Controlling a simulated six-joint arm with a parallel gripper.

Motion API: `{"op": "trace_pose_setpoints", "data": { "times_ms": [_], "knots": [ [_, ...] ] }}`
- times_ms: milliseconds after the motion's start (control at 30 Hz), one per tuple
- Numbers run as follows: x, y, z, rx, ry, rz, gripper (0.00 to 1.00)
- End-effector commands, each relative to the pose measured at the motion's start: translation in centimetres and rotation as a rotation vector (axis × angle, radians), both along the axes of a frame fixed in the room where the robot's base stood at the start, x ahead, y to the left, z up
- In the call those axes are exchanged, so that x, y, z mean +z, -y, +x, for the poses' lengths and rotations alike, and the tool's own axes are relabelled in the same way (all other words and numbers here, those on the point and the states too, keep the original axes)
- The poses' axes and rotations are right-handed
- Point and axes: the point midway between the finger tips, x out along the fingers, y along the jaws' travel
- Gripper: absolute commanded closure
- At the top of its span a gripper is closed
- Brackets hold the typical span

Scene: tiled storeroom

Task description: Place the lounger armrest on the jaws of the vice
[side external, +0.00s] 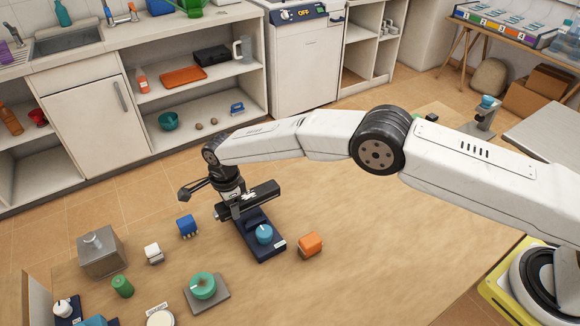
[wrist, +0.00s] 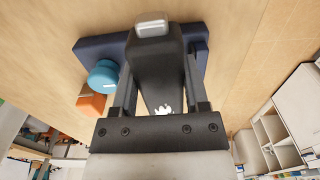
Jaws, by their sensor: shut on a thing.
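My gripper (wrist: 158,64) is shut on a long black piece, which I take for the lounger armrest (wrist: 152,55). A finger lies along each side of it, and a silvery part shows at its far end. In the side view the armrest (side external: 262,193) is a black bar at my gripper (side external: 238,203). A dark blue base (side external: 271,251) with a light blue knob (side external: 264,234) lies below; it also shows in the wrist view (wrist: 88,46). I cannot tell whether the armrest touches it. No vice jaws can be made out for certain; the armrest covers part of the base.
An orange block (side external: 310,244) is right of the base and a small blue block (side external: 187,225) left. The tabletop's middle right is clear.

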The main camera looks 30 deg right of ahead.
Motion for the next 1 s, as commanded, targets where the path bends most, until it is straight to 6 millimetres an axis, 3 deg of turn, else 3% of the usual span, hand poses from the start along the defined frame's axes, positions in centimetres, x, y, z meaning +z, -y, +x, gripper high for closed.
{"op": "trace_pose_setpoints", "data": {
  "times_ms": [667, 1000],
  "knots": [
    [-0.9, -0.3, 0.7, 0.0, 0.001, 0.001, 1.0],
    [-3.5, -0.4, 0.9, 0.001, 0.0, 0.0, 1.0]
  ]
}}
